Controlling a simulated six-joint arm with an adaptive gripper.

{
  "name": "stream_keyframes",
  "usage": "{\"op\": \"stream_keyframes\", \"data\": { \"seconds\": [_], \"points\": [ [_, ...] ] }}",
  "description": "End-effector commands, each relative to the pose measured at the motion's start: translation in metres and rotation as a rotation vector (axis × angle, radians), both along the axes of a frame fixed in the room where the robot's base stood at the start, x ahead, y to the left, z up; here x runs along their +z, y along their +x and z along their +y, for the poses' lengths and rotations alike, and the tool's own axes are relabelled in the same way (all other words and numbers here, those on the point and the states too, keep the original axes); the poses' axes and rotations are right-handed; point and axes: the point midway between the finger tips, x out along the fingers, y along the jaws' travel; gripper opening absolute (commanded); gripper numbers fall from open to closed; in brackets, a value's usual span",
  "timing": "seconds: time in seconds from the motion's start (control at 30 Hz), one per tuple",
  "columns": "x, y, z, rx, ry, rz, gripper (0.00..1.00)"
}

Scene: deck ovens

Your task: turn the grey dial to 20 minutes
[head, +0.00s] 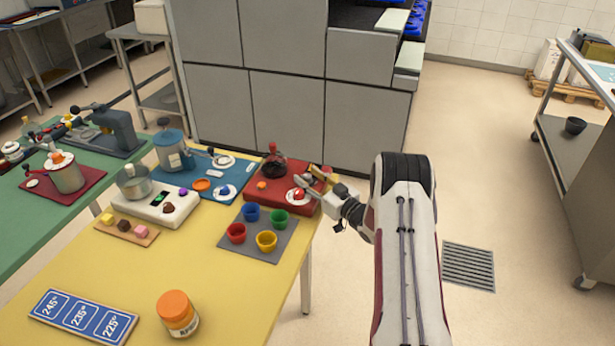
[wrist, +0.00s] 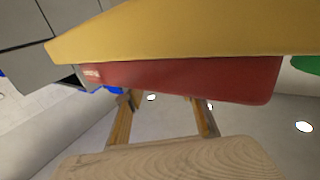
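My gripper (head: 312,182) is over the right edge of the red tray (head: 262,194), close to a white disc (head: 299,195) with a red knob. Its fingers are small, so I cannot tell whether it is open or shut, or whether it touches anything. I cannot surely pick out the grey dial. A white disc (head: 225,160) with a dark part beside it lies on the blue mat (head: 180,178). Another white disc (head: 221,194) there has a blue knob. No minute marks are readable.
The yellow table (head: 230,290) also holds a white scale (head: 155,212) with a pot, a grey mat (head: 245,246) with several coloured cups, an orange-lidded jar (head: 177,313) and a blue temperature card (head: 84,317). The front middle of the table is clear.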

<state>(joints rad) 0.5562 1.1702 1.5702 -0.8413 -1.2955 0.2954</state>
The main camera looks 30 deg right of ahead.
Motion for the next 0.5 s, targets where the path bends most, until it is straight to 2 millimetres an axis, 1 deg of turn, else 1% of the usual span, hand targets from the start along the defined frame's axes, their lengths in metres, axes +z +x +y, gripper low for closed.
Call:
{"op": "stream_keyframes", "data": {
  "seconds": [0.17, 0.5],
  "points": [
    [0.000, -0.017, -0.005, -0.003, 0.001, 0.000, 0.38],
    [0.000, -0.063, -0.017, -0.003, 0.001, 0.000, 0.38]
  ]
}}
